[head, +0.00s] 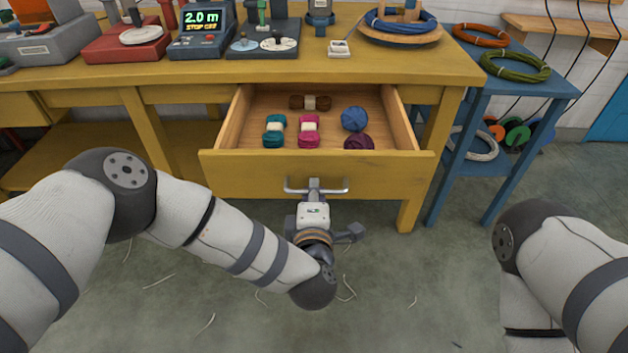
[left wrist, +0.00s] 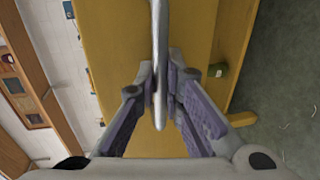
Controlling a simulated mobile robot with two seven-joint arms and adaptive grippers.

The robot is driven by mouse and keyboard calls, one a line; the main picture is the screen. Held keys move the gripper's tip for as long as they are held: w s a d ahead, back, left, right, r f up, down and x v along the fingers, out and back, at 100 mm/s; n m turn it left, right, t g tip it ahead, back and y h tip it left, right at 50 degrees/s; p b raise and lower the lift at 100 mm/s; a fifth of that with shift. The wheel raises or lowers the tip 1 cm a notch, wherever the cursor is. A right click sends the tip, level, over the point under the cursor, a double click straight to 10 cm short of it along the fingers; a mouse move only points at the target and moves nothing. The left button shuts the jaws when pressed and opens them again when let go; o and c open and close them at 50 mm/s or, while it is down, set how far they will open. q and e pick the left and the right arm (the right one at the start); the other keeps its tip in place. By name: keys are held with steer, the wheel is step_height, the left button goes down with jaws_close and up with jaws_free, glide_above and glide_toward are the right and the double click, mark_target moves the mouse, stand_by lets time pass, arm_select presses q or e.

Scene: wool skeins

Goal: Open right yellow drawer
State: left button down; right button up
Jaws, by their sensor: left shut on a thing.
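The right yellow drawer (head: 240,175) of the yellow workbench stands pulled out in the head view, with its inside showing. In it lie a brown skein (head: 310,102), a teal skein (head: 274,131), a pink skein (head: 309,131), a blue ball (head: 354,119) and a purple ball (head: 358,142). My left gripper (head: 315,187) is at the drawer front, shut on the silver bar handle (head: 335,190). The left wrist view shows the handle (left wrist: 160,60) between the two fingers (left wrist: 163,105). My right arm shows at the right, but its gripper is out of view.
The yellow workbench top (head: 365,68) carries several devices and a blue hose coil (head: 400,24). A blue side table (head: 545,78) with cable coils stands close at the right. The grey floor (head: 400,290) before the drawer has only loose strands.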

arm_select(q)
steer(key=shift+f+p+v, duration=0.15)
steer(key=shift+p+v, duration=0.05)
steer(key=shift+v, duration=0.5)
steer(key=shift+f+p+v, duration=0.15)
steer(key=shift+p+v, duration=0.05)
steer(key=shift+v, duration=0.45)
steer(key=shift+s, duration=0.1)
steer(key=c, duration=1.7)
jaws_free()
steer(key=shift+s, duration=0.1)
steer(key=v, duration=1.2)
